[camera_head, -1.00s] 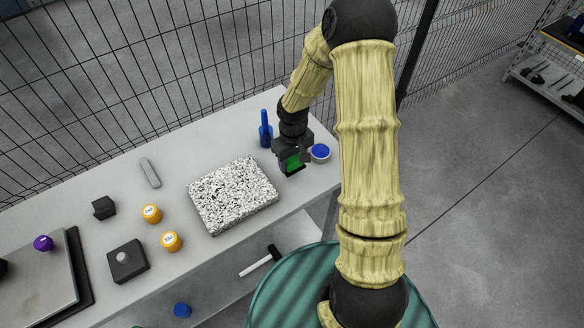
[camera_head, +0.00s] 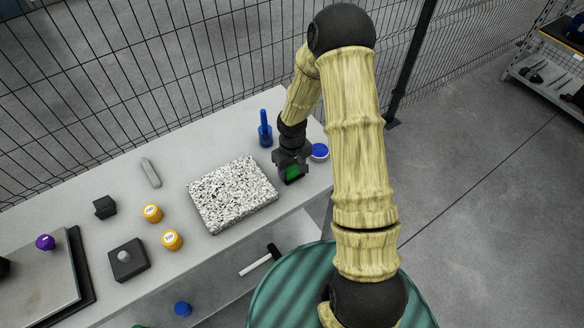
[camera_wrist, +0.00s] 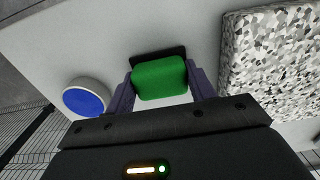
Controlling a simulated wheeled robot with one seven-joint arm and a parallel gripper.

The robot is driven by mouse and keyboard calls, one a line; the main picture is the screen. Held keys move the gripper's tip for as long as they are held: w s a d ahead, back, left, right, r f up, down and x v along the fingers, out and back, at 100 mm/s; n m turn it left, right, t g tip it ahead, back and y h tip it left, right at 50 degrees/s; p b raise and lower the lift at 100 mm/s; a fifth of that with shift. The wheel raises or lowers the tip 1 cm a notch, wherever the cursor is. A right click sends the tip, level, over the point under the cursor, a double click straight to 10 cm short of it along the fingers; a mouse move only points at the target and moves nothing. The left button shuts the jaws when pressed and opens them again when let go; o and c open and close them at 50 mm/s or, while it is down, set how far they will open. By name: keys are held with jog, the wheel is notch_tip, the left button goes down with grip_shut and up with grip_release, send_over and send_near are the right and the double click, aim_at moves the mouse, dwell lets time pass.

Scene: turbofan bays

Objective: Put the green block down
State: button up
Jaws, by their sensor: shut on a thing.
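The green block (camera_head: 292,172) is between the fingers of my gripper (camera_head: 291,176), at the right end of the grey table (camera_head: 160,210). In the wrist view the green block (camera_wrist: 159,78) sits between the two purple fingers of my gripper (camera_wrist: 160,88), which are shut on it. A dark patch or shadow shows just beyond the block. The block is very low over the table top; I cannot tell whether it touches. Its underside is hidden.
A speckled stone slab (camera_head: 232,194) lies left of my gripper. A blue-topped white jar (camera_head: 319,151) stands close on the right, and a blue bottle (camera_head: 265,130) behind. Orange weights (camera_head: 172,240) are farther left. A wire fence (camera_head: 150,60) runs behind the table.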

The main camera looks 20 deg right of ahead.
aim_at(292, 168)
jog(key=shift+d+f, duration=0.1)
jog(key=shift+f, duration=0.1)
jog(key=o, duration=1)
jog(key=shift+c, duration=0.2)
jog(key=shift+r, duration=0.1)
notch_tip(292, 168, up, 12)
jog(key=b, duration=0.1)
jog(key=shift+b, duration=0.35)
jog(key=shift+r, duration=0.1)
jog(key=s+r+m+t, duration=0.1)
jog(key=s+r, duration=0.2)
jog(key=s, duration=0.4)
jog(key=s+r+m+t, duration=0.1)
jog(key=s+r+m, duration=0.1)
jog(key=s+r, duration=0.2)
jog(key=s, duration=0.3)
jog(key=shift+r+m+t, duration=0.3)
jog(key=shift+s, duration=0.1)
